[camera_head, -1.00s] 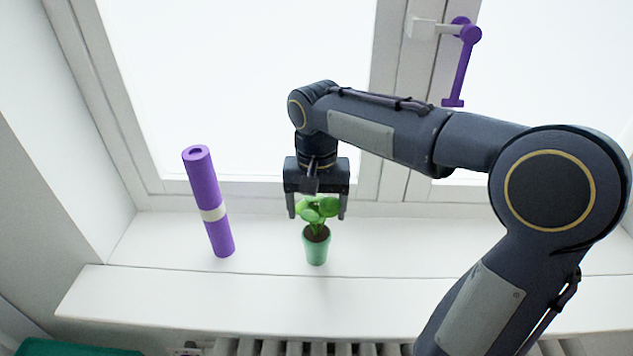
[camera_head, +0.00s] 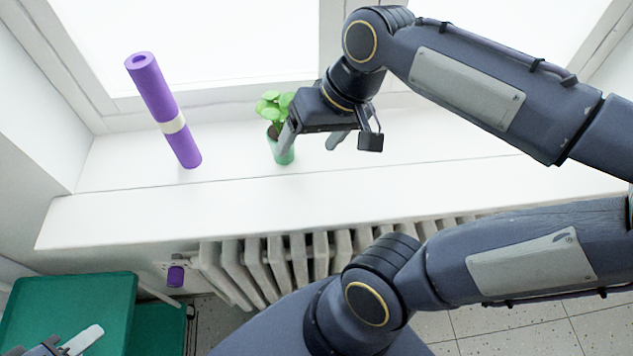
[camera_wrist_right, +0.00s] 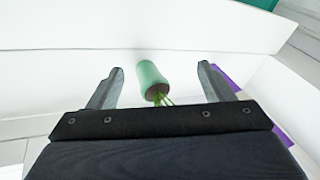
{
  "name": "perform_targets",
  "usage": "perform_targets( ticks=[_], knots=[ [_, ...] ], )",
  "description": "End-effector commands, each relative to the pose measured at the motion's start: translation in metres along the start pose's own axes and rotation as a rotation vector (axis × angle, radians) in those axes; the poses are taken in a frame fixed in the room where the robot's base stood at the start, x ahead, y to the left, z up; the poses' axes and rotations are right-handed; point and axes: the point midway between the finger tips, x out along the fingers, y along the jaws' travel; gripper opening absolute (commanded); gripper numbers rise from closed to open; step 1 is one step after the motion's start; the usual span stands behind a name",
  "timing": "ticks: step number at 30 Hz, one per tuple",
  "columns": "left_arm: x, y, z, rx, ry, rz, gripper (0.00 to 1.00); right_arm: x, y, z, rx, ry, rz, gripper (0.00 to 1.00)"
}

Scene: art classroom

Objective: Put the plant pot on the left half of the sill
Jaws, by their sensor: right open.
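The green plant pot (camera_head: 281,152) with a leafy plant stands upright on the white sill (camera_head: 230,168), left of the window's middle post. My right gripper (camera_head: 312,143) is open and tilted, at the pot's right and in front of it; its left finger overlaps the pot in the head view. In the right wrist view the pot (camera_wrist_right: 152,74) shows upside down between the two open fingers, apart from both. My left gripper (camera_head: 80,340) shows only partly at the bottom left corner, so its opening is hidden.
A purple roll with a pale band (camera_head: 160,105) stands leaning on the sill, left of the pot. A radiator (camera_head: 255,265) is below the sill. A green surface (camera_head: 70,305) is at the lower left. Bare sill lies between roll and pot.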

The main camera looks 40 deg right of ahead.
Motion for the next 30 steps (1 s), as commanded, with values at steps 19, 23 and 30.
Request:
perform_targets(
  ticks=[19,23,30],
  knots=[
    [0.000,0.000,0.000,0.000,0.000,0.000,0.36,0.046,0.004,0.072,-0.132,0.194,-0.091,0.74],
    [0.000,0.000,0.000,0.000,0.000,0.000,0.36,0.046,0.004,0.072,-0.132,0.194,-0.091,0.74],
    [0.000,0.000,0.000,0.000,0.000,0.000,0.36,0.046,0.004,0.072,-0.131,0.193,-0.091,0.74]
  ],
)
